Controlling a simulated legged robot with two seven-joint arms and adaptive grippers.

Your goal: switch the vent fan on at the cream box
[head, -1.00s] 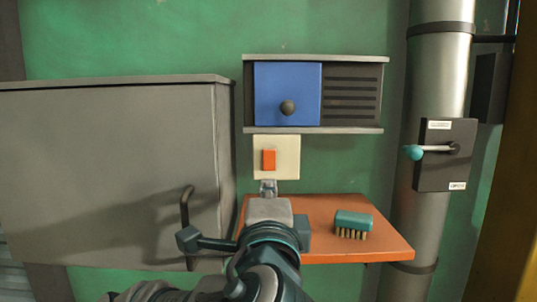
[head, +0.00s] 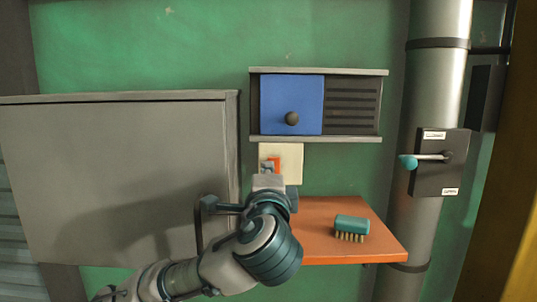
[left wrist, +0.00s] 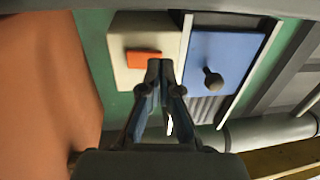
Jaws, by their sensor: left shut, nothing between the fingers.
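The cream box (head: 293,162) is on the green wall below the blue panel, with an orange rocker switch (head: 276,161) on its face. My left gripper (head: 268,166) is shut and empty, its tips in front of the rocker's lower left part and hiding some of it. In the left wrist view the shut fingertips (left wrist: 160,66) are beside the right end of the orange rocker (left wrist: 143,57), over the cream box (left wrist: 124,72). I cannot tell whether they touch the rocker, or which way it is tipped. My right gripper is not in view.
A blue sliding panel (head: 292,95) with a dark knob is above the box. An orange shelf (head: 320,244) below holds a teal brush (head: 352,227). A grey cabinet (head: 110,180) is at left; a teal-tipped lever (head: 408,161) is on the right pipe.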

